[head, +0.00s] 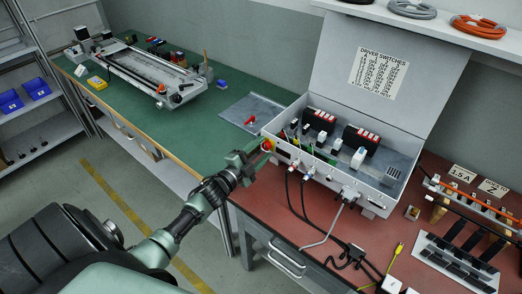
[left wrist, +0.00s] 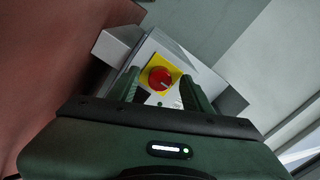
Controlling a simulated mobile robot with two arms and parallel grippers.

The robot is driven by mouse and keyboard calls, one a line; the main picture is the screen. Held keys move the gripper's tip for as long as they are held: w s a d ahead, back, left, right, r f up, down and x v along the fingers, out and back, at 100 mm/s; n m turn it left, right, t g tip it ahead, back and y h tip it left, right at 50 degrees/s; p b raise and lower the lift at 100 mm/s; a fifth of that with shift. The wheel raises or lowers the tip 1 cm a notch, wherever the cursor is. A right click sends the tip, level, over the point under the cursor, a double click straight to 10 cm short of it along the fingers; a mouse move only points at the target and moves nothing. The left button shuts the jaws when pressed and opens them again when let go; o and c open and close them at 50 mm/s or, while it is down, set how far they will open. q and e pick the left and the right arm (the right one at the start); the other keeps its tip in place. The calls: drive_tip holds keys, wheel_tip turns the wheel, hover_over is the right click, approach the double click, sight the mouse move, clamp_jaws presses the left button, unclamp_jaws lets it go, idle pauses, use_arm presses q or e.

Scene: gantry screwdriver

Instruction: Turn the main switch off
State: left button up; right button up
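The main switch (left wrist: 160,78) is a red round knob on a yellow plate on the end wall of the grey control box (left wrist: 158,47). In the head view the switch (head: 267,145) shows only as a small red and yellow patch at the box's left end, partly hidden by my gripper. My left gripper (head: 257,152) is right in front of it. In the left wrist view its two dark fingers are apart, one on each side of the knob, with a gap visible. I cannot tell whether they touch it. My right gripper is not in view.
The box lid (head: 385,70) stands open with a driver switches label. Cables (head: 303,200) hang from the box front onto the red bench. A grey plate with a red part (head: 250,120) lies left of the box. A gantry machine (head: 140,70) stands on the green bench.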

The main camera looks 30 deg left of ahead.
use_arm(q)
drive_tip(key=s, duration=0.8)
drive_tip(key=shift+a+b, duration=0.35)
drive_tip(key=shift+w, duration=0.1)
